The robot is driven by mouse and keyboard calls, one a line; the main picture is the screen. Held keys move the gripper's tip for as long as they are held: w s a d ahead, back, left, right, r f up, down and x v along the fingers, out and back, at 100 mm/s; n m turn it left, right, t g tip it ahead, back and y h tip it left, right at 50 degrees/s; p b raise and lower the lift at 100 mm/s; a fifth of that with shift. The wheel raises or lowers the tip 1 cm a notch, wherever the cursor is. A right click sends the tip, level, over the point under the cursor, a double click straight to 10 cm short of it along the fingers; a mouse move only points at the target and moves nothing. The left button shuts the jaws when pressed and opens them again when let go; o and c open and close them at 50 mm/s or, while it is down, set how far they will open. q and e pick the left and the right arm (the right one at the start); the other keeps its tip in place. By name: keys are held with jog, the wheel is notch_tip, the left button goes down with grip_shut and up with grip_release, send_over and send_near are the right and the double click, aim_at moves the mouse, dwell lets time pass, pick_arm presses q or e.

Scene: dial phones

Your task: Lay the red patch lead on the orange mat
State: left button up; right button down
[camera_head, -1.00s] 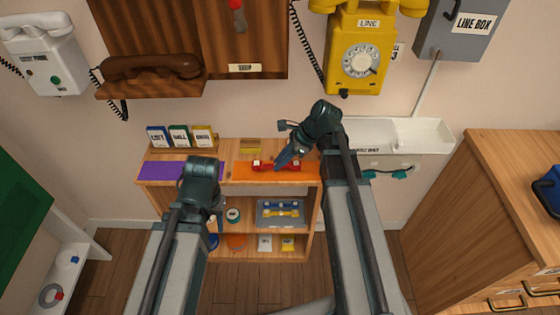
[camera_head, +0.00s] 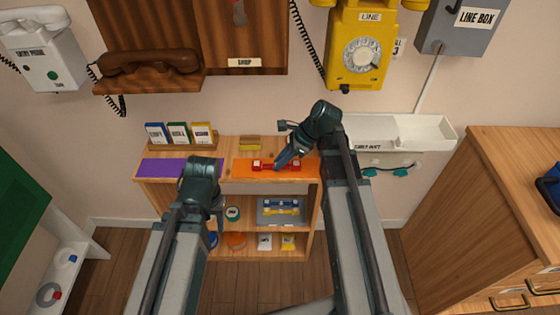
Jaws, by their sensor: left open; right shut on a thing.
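The red patch lead (camera_head: 262,166) is at the orange mat (camera_head: 245,174) on top of the small wooden shelf. My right gripper (camera_head: 279,163) is shut on the lead near its middle, with the red ends showing on both sides. I cannot tell whether the lead touches the mat or is held just above it. My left gripper (camera_head: 219,210) is open and empty, in front of the shelf's left part.
A purple mat (camera_head: 160,168) lies left on the shelf top, behind my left arm. A grey tray (camera_head: 268,218) with blue and yellow leads is on the middle shelf. A white wall tray (camera_head: 425,134) is to the right.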

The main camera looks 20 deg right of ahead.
jog(key=shift+f, duration=0.15)
jog(key=c, duration=0.7)
grip_release()
jog(key=shift+c, duration=0.2)
jog(key=p+v, duration=1.1)
jog(key=v, duration=0.3)
jog(key=shift+a, duration=0.1)
jog(key=s+a+n+g+h+p, duration=0.1)
jog(key=s+a+n+h, duration=0.3)
jog(key=a+n, duration=0.5)
jog(key=s+a+n+g+h+p, duration=0.1)
jog(key=s+a+n+h+p, duration=0.2)
jog(key=s+a+n, duration=0.4)
jog(key=a+n, duration=0.2)
jog(key=n, duration=0.6)
jog(key=shift+s+a+r+n+h, duration=0.2)
jog(key=shift+s+a+n+h, duration=0.15)
jog(key=shift+n+h, duration=0.05)
